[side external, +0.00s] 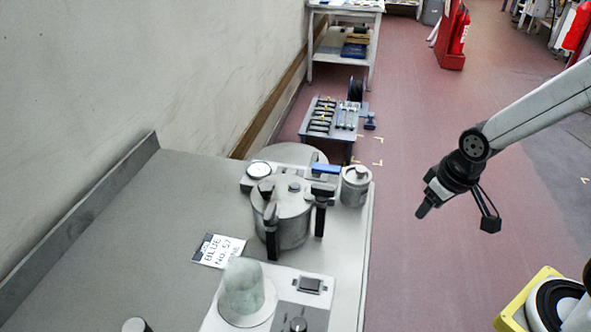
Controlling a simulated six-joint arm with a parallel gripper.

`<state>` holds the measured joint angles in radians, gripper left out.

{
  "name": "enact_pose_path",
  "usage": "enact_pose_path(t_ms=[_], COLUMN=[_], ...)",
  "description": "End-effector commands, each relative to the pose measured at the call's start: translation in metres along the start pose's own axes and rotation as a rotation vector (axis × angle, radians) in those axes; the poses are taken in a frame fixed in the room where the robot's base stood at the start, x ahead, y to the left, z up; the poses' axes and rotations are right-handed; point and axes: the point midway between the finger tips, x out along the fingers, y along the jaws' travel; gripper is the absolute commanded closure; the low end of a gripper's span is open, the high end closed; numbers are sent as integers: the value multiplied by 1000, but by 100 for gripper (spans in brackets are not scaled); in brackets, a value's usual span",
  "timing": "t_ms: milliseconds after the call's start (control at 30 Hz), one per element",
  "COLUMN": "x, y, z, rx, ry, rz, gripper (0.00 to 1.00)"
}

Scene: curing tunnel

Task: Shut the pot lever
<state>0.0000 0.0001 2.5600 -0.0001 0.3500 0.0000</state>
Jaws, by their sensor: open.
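A grey metal pot (283,220) with a lid stands near the right edge of the grey bench, with dark clamp-like parts around its side. A lever with a blue grip (326,169) lies at the pot's back right, roughly level in the picture; I cannot tell from this view how far it is turned. My gripper (456,217) hangs to the right of the bench, over the red floor in the picture. Its two dark fingers are spread wide with nothing between them. It is well apart from the pot and the lever.
A round gauge (259,170) and a small metal canister (355,188) flank the pot. A translucent dome (243,290) stands in front on a white unit (312,312). A printed card (219,250) lies left of the pot. The bench's left part (120,240) is largely clear.

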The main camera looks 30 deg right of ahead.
Motion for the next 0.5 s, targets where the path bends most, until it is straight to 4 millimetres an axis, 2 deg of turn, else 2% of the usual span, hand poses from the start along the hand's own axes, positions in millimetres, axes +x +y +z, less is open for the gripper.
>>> enact_pose_path(t_ms=[33, 100, 267, 367, 500], x=[0, 0, 0, 1, 4], y=[0, 0, 0, 0, -1], z=[0, 0, -7, -18, -44], rx=[0, 0, -14, -37, -92], ry=[0, 0, -3, -10, -27], rz=[0, 0, 0, -1, -2], gripper=[41, 24, 24, 24, 24])
